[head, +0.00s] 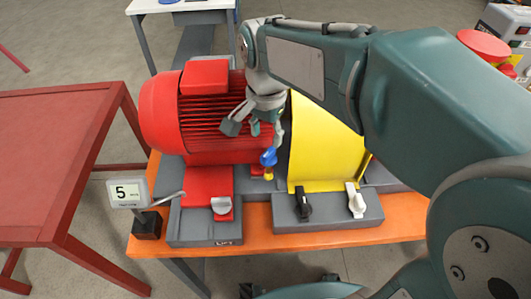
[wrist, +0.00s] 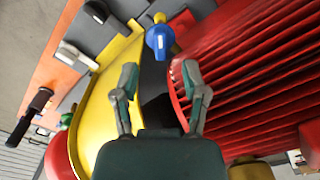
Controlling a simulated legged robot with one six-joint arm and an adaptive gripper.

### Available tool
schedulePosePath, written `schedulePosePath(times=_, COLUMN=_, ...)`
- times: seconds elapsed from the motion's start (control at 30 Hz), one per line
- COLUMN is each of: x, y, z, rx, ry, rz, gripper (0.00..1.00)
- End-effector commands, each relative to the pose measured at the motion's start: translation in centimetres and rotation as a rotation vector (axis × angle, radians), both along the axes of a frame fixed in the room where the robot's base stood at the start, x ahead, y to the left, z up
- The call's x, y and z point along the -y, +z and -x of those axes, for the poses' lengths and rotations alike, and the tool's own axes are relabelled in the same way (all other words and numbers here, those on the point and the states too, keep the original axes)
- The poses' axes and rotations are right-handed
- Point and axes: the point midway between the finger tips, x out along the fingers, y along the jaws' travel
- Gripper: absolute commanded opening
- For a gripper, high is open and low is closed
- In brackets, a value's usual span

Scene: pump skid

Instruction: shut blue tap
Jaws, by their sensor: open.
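The blue tap (head: 268,157) sits on a small yellow base between the red motor and the yellow guard. Its blue handle (wrist: 159,38) also shows in the wrist view, beyond my fingertips near the top. My gripper (head: 253,127) hangs above and behind the tap in the head view. In the wrist view my gripper (wrist: 158,72) is open and empty, its two fingers spread apart. The tap lies ahead of the gap between them, and the fingers appear apart from it.
The finned red motor (head: 205,110) and yellow guard (head: 318,150) stand close on either side. In front are a black switch (head: 303,205), a white switch (head: 355,201) and a silver knob (head: 221,206). A small display (head: 128,193) reads 5. A red table (head: 50,150) stands left.

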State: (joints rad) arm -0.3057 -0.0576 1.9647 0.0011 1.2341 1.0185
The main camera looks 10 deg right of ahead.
Motion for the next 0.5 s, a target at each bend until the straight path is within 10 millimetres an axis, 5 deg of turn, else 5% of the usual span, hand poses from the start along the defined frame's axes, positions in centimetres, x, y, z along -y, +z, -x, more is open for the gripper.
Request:
schedulePosePath(times=0.3, x=-0.1, y=-5.5, z=0.0, rx=-0.003, ry=0.001, rz=0.002, gripper=0.57)
schedulePosePath(times=0.5, x=-0.1, y=-6.7, z=0.0, rx=-0.001, ry=0.001, rz=0.002, gripper=0.57)
